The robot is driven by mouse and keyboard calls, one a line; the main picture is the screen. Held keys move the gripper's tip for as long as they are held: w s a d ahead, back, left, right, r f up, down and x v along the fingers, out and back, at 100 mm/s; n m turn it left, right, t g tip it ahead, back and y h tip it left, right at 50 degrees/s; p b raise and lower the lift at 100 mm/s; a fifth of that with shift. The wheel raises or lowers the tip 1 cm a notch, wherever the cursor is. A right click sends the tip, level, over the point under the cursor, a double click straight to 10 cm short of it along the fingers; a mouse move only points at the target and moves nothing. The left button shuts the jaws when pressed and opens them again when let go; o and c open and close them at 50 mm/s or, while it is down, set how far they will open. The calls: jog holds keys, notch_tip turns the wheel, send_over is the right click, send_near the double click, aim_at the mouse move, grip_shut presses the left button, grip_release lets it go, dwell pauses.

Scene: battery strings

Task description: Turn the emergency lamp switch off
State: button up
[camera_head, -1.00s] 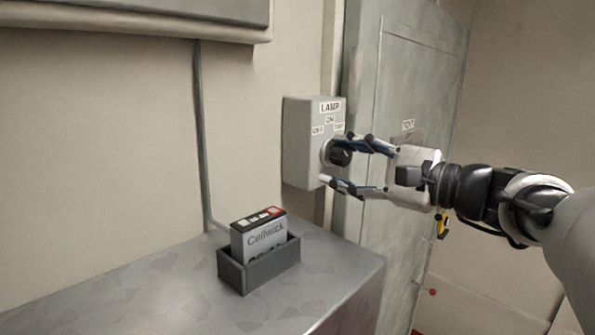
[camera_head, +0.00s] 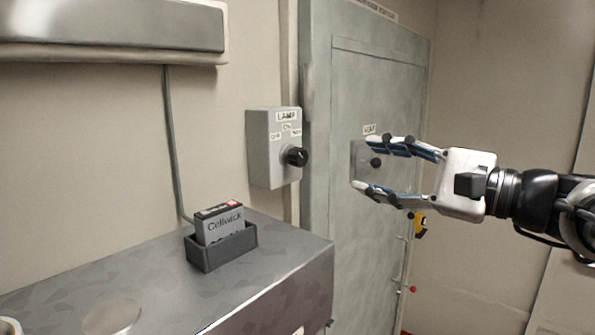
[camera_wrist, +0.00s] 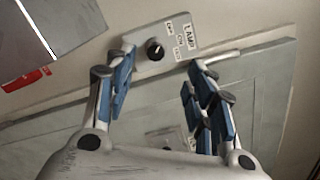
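The emergency lamp switch is a grey wall box (camera_head: 262,150) labelled LAMP, with a black round knob (camera_head: 297,156) on its front and small position labels above the knob. In the wrist view the box (camera_wrist: 143,65) and its knob (camera_wrist: 155,49) show between and beyond my fingers. I cannot tell clearly which label the knob points at. My gripper (camera_head: 362,166) is open and empty, to the right of the knob and apart from it, in front of the grey door.
A grey door (camera_head: 350,240) with a small plate and dark knob (camera_head: 376,162) stands behind my gripper. A battery marked Cellwick (camera_head: 222,224) sits in a dark holder (camera_head: 225,258) on a metal cabinet top (camera_head: 150,285). A conduit (camera_head: 172,140) runs down the wall.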

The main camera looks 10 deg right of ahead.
jog(key=p+v, duration=0.1)
jog(key=v, duration=0.8)
jog(key=shift+d+f, duration=0.15)
jog(key=shift+d, duration=0.15)
dwell(0.7)
jog(key=shift+s, duration=0.1)
dwell(0.5)
